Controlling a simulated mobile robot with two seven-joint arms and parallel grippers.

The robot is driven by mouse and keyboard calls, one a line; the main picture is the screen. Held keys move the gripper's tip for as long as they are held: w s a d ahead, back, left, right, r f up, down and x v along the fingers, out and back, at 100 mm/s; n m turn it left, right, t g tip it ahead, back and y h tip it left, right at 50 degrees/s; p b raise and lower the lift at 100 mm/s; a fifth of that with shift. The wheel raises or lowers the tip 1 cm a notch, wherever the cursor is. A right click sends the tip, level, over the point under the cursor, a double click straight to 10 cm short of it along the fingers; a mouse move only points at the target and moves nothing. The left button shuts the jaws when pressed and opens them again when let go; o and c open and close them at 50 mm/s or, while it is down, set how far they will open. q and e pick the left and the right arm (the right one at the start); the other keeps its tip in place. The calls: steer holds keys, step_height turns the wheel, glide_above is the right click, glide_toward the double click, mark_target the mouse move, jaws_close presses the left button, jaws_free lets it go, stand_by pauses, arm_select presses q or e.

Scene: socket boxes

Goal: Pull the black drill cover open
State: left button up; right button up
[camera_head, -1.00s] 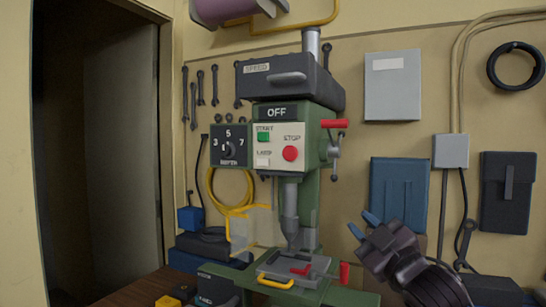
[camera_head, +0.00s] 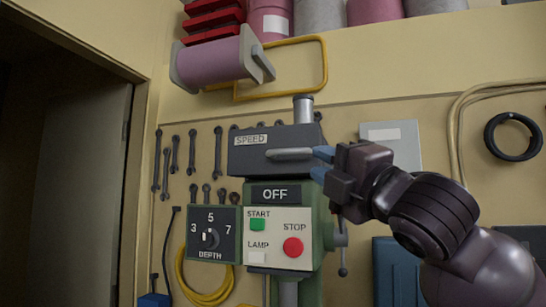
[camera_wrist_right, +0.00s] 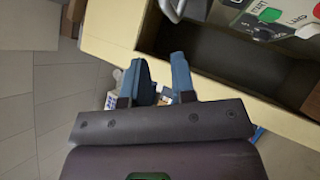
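The black drill cover (camera_head: 250,160), labelled SPEED, sits level on top of the green drill press and looks closed. Its grey bar handle (camera_head: 290,154) runs along the front face. My right gripper (camera_head: 320,164) comes in from the right, its blue fingertips at the handle's right end. Whether they touch it I cannot tell. In the right wrist view the gripper (camera_wrist_right: 164,78) has a gap between its fingers and holds nothing. A curved grey metal part (camera_wrist_right: 172,10) shows there beyond the fingertips. My left gripper is not in view.
Below the cover is the control panel with START, LAMP and a red STOP button (camera_head: 293,248), beside the DEPTH dial (camera_head: 210,238). A lever (camera_head: 342,250) stands at the drill's right. A pink spool (camera_head: 215,60) hangs above left. Wrenches (camera_head: 218,152) hang on the wall.

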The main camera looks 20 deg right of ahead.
mark_target(289, 153)
steer(key=shift+n+h, duration=0.6)
steer(key=shift+h, duration=0.1)
steer(key=p+x, duration=0.1)
steer(key=x, duration=0.2)
steer(key=p+x, duration=0.1)
steer(key=x, duration=0.2)
steer(key=f+p+x, duration=0.1)
steer(key=x, duration=0.2)
steer(key=shift+w+d+r, duration=0.15)
steer(key=shift+w+r, duration=0.05)
steer(key=shift+w, duration=0.4)
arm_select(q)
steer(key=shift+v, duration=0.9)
arm_select(e)
steer(key=shift+w+r, duration=0.15)
steer(key=shift+w, duration=0.3)
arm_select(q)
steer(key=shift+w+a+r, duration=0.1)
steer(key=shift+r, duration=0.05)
arm_select(e)
steer(key=shift+c, duration=0.4)
jaws_close()
